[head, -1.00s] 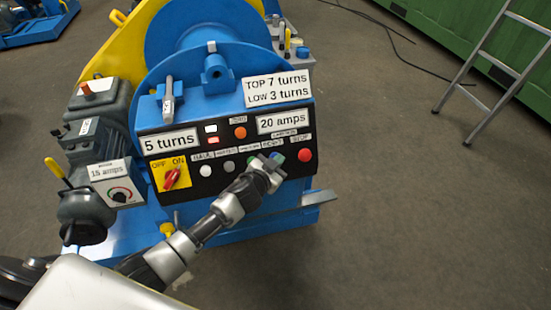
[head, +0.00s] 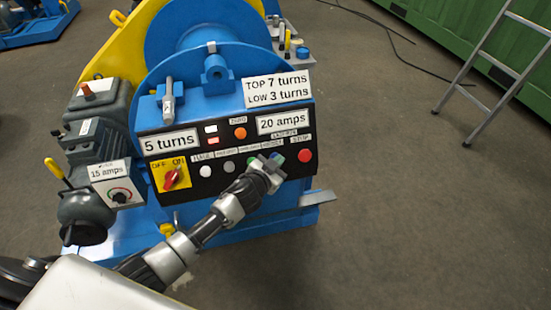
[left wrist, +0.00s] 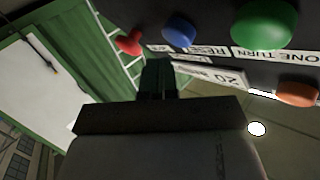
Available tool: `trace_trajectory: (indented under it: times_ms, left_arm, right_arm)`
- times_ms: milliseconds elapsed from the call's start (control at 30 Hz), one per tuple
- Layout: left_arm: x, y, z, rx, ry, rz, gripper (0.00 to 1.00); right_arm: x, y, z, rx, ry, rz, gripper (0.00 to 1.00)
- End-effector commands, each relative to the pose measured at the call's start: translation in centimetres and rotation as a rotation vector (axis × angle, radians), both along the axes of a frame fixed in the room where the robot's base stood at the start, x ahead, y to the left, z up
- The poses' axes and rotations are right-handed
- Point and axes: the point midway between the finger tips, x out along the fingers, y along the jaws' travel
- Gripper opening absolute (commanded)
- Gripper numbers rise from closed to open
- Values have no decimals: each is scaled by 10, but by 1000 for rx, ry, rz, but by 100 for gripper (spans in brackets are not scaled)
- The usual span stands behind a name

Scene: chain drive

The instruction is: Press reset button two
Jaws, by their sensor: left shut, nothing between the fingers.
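The dark control panel (head: 290,180) is on the front of a blue machine. The blue button (head: 277,158) is between the red button (head: 305,156) and a green button that my left gripper mostly hides. In the left wrist view the blue button (left wrist: 178,33) sits by the "RESET" label (left wrist: 208,50), with the red button (left wrist: 130,40) and green button (left wrist: 265,22) on either side. My left gripper (head: 272,164) is shut and empty, at the panel by the blue button. In the wrist view its fingertips (left wrist: 157,68) appear just below the blue button; contact cannot be told.
A grey motor (head: 92,140) stands at the left.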

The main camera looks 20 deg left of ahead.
Motion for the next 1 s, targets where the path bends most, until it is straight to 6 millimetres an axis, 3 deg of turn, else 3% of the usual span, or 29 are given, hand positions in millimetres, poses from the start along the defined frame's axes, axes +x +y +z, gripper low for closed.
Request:
trace_trajectory:
  times_ms: [1000]
  left_arm:
    - [6,5,-4,0,0,1,0]
  right_arm:
    - [0,0,-3,0,-1,1,45]
